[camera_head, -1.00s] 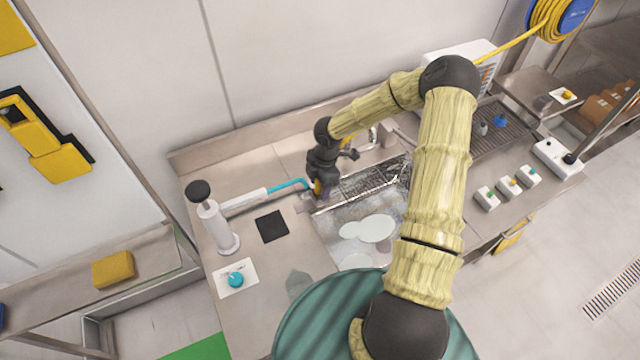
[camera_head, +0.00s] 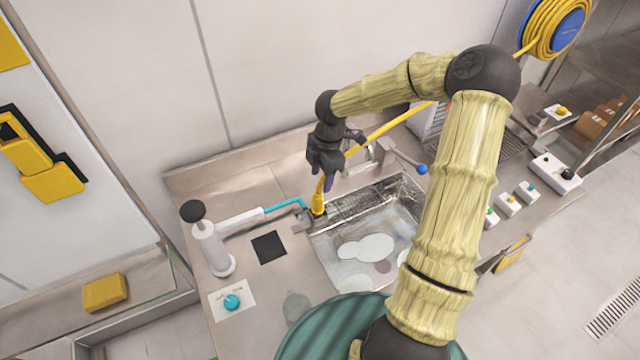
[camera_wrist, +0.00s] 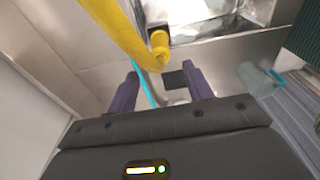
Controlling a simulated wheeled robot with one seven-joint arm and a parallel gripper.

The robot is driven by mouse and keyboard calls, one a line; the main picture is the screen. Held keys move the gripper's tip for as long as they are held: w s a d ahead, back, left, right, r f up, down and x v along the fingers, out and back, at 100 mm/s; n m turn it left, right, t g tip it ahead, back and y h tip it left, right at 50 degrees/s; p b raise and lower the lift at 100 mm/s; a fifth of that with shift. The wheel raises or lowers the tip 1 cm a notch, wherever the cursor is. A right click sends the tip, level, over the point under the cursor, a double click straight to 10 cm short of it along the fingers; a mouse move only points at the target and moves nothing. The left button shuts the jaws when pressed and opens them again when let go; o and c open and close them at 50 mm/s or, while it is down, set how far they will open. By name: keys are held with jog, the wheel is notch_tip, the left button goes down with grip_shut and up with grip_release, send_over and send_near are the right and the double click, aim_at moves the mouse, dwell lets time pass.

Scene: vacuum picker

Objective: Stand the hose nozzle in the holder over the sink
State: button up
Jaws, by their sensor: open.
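The yellow hose nozzle (camera_head: 318,201) stands roughly upright at the sink's back left corner, its dark lower end at the grey holder (camera_head: 302,226). How deep it sits in the holder cannot be made out. The yellow hose (camera_head: 390,125) runs from the nozzle's top up to the right. My gripper (camera_head: 322,182) is open, close above the nozzle. In the wrist view, the nozzle (camera_wrist: 160,44) shows beyond the spread purple fingers (camera_wrist: 160,72), with nothing held between them. The hose (camera_wrist: 118,30) passes close by there.
The steel sink (camera_head: 335,262) holds pale plates. A teal pipe (camera_head: 285,206) from a white cylinder (camera_head: 212,250) ends beside the holder. A tap lever with a blue knob (camera_head: 421,169) stands behind the sink. A black square (camera_head: 268,247) lies on the counter. The hose reel (camera_head: 560,28) hangs back right.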

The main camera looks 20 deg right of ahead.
dwell(0.6)
jog(key=shift+s+a, duration=0.25)
jog(key=shift+s, duration=0.05)
jog(key=s+r+m+t, duration=0.1)
jog(key=s+r+m, duration=0.4)
jog(key=s+m, duration=0.3)
jog(key=s+a+r+m+t+h, duration=0.1)
jog(key=s+r+m, duration=0.3)
jog(key=s+m, duration=0.5)
jog(key=m, duration=0.3)
jog(key=shift+r+t, duration=0.4)
jog(key=shift+f, duration=0.2)
